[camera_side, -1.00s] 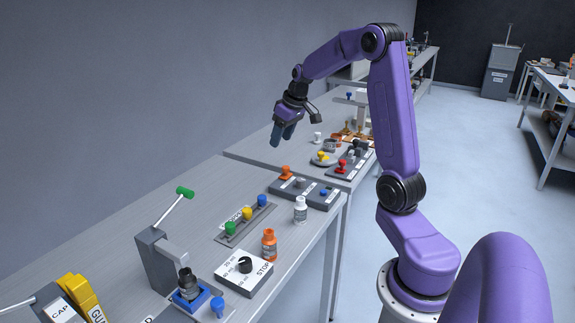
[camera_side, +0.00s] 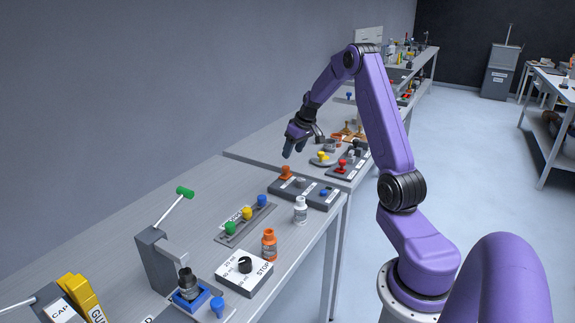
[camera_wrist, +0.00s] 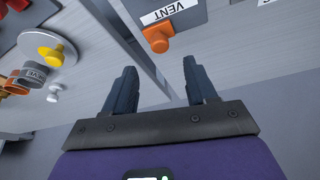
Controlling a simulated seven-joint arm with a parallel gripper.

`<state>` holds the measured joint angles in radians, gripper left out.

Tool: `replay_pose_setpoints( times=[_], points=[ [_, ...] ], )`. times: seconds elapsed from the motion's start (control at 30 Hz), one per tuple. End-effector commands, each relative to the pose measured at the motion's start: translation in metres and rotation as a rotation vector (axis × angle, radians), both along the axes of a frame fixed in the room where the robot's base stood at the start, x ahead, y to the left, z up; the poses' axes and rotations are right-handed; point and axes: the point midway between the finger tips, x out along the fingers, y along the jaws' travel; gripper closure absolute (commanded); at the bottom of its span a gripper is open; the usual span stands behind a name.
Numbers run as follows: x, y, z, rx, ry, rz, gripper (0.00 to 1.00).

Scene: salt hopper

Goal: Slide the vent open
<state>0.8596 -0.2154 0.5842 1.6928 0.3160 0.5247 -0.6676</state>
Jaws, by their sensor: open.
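The vent's orange knob (camera_wrist: 158,42) shows in the wrist view on a grey block with a white VENT label (camera_wrist: 168,12). In the side view, the orange knob (camera_side: 286,172) stands at the left end of a long grey block (camera_side: 312,194). My gripper (camera_wrist: 158,88) is open and empty, and its two dark fingers point toward the knob without touching it. In the side view, my gripper (camera_side: 293,152) hangs just above and behind the orange knob, fingers pointing down.
Red (camera_side: 341,166) and yellow knobs (camera_side: 322,156) stand on the table behind. A panel with green, yellow and blue knobs (camera_side: 246,214) lies to the left.

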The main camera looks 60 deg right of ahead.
Motion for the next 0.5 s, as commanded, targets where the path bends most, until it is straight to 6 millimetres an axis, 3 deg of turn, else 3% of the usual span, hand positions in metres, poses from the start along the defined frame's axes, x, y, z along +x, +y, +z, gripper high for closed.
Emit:
replay_pose_setpoints(
  times=[0.2,0.5],
  points=[
    [0.014,-0.003,-0.038,0.003,0.002,0.0,0.43],
    [0.027,-0.006,-0.067,0.001,0.001,-0.001,0.43]
  ],
)
